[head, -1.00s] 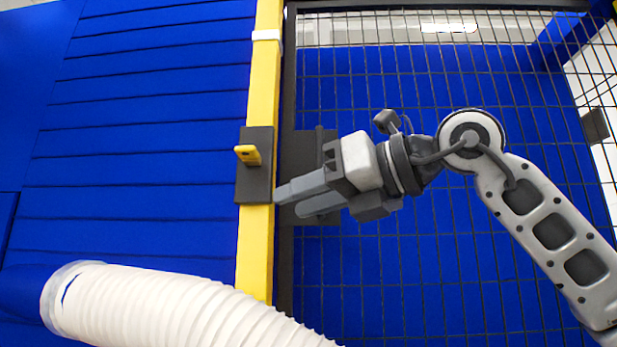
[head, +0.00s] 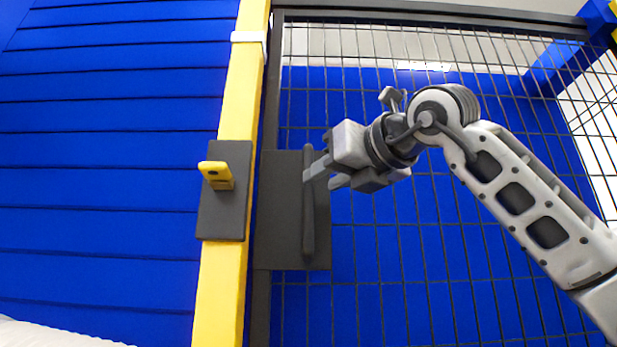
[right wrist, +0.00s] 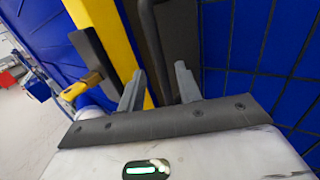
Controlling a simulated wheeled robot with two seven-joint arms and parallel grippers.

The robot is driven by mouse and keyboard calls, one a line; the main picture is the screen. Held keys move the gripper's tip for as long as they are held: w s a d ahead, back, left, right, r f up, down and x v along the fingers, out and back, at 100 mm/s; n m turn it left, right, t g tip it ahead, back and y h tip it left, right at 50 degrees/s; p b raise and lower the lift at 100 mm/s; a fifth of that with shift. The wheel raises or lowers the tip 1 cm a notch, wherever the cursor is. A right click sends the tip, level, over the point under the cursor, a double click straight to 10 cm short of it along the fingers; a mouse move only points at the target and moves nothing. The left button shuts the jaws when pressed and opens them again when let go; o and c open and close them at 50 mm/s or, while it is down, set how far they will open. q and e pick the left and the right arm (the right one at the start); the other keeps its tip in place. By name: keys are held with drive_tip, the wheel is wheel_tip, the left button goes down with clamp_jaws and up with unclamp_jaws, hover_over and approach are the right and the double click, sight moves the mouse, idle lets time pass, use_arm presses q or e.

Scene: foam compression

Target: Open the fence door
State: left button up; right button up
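The fence door is a dark mesh panel (head: 455,215) in a black frame. A dark plate with a vertical bar handle (head: 308,225) sits at its left edge, beside the yellow post (head: 222,285). The door stands against the post. A yellow latch piece (head: 216,175) sticks out of a dark plate on the post; it also shows in the right wrist view (right wrist: 74,92). My right gripper (head: 322,178) is at the handle's upper half. In the right wrist view its fingers (right wrist: 160,88) are apart, with the handle (right wrist: 150,40) running between them; contact is unclear. My left gripper is out of view.
A blue slatted wall (head: 110,190) lies left of the post. Another blue surface lies behind the mesh. A white thing (head: 40,335) shows at the bottom left corner. Pale floor (right wrist: 25,130) shows at left in the right wrist view.

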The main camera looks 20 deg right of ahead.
sight(312, 186)
drive_tip(key=shift+p+x, duration=0.75)
drive_tip(key=shift+x, duration=2.05)
clamp_jaws()
